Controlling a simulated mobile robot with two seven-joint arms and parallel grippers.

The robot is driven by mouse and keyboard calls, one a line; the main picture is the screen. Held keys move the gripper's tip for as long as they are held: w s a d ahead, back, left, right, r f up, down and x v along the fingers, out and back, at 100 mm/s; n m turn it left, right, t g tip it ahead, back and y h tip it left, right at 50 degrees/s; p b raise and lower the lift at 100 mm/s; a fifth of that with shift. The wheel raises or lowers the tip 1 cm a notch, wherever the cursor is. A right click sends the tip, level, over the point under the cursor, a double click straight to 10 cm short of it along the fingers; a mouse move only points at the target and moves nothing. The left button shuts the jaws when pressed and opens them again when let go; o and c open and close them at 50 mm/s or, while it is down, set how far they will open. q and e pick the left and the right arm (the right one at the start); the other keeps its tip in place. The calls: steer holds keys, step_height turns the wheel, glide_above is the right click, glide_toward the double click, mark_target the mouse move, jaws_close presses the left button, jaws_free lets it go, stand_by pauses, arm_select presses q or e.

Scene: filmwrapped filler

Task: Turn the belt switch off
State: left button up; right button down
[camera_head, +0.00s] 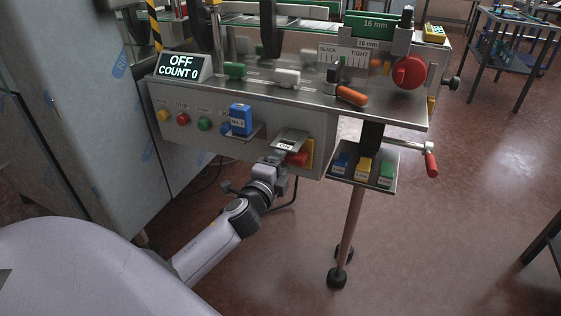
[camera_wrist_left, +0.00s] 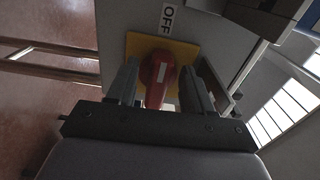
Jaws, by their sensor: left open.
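The belt switch is a red rotary handle on a yellow plate (camera_wrist_left: 185,50), on the front of the machine's control panel. In the left wrist view the red handle (camera_wrist_left: 158,72) has a white mark and stands beneath a label reading OFF (camera_wrist_left: 168,18). In the head view the switch (camera_head: 299,158) is partly hidden by my left gripper (camera_head: 282,159). In the left wrist view my left gripper (camera_wrist_left: 161,82) is open, with one finger on each side of the handle. I cannot tell whether the fingers touch it. The display (camera_head: 182,66) reads OFF, COUNT 0.
A blue box (camera_head: 240,119) sits on a small ledge left of the switch, beside several coloured buttons. A tray (camera_head: 343,176) with blue, yellow and green blocks hangs to the right. An orange-handled tool (camera_head: 351,95) lies above.

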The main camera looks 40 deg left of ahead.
arm_select(q)
steer(key=v, duration=0.7)
steer(key=shift+d+f, duration=0.1)
stand_by(0.5)
steer(key=s+d+f+n+g+h, duration=0.65)
steer(key=s+d+f+n, duration=0.55)
steer(key=s+d+f, duration=0.45)
step_height(320, 180, up, 9)
steer(key=s+a+p, duration=0.1)
steer(key=a+p, duration=0.1)
steer(key=p, duration=1.1)
steer(key=shift+s+a+n+g, duration=0.25)
steer(key=shift+s+n+g, duration=0.1)
steer(key=shift+s+n, duration=0.05)
